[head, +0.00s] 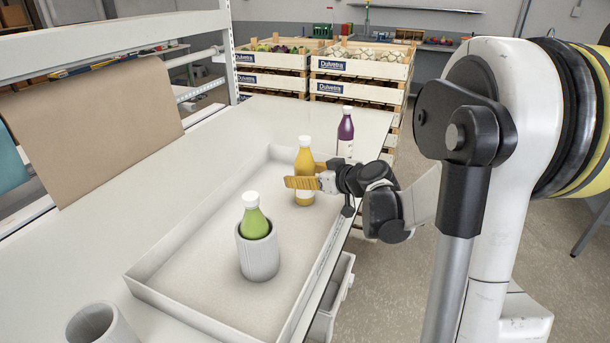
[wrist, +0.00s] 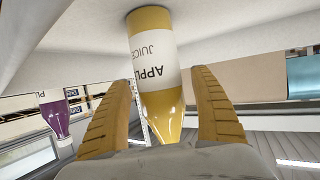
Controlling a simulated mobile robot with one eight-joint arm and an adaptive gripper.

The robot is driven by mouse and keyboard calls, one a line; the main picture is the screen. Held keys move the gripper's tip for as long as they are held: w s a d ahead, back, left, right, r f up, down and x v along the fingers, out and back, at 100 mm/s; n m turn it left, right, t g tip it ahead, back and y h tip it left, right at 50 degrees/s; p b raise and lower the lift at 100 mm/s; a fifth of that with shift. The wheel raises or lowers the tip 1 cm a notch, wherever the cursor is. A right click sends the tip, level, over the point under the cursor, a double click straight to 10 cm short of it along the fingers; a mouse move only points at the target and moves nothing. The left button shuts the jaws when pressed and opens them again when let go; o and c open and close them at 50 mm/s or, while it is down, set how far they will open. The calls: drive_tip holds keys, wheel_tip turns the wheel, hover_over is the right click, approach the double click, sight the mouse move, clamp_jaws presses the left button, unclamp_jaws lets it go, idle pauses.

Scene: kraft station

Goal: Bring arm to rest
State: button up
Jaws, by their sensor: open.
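My gripper (head: 312,175) is at the orange juice bottle (head: 304,160), in the right far part of the white tray (head: 160,268). The bottle has a white cap and stands upright. In the wrist view my gripper (wrist: 165,110) has its yellow fingers apart, one on each side of the bottle (wrist: 155,60), with gaps showing. The bottle's label reads apple juice. A green bottle (head: 256,222) with a white cap stands in a ribbed white cup (head: 258,255) in the tray. A purple bottle (head: 345,132) stands beyond the tray, and it shows in the wrist view too (wrist: 55,117).
An empty white cylinder (head: 92,325) stands on the table (head: 235,118) at the front left. Brown paper (head: 95,125) hangs from a rack at the left. Wooden crates (head: 362,68) of produce are stacked behind the table. Floor to the right is open.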

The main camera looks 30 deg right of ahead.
sight(305, 138)
wheel_tip(305, 138, up, 13)
drive_tip(key=p, duration=1)
drive_tip(key=shift+r, duration=0.1)
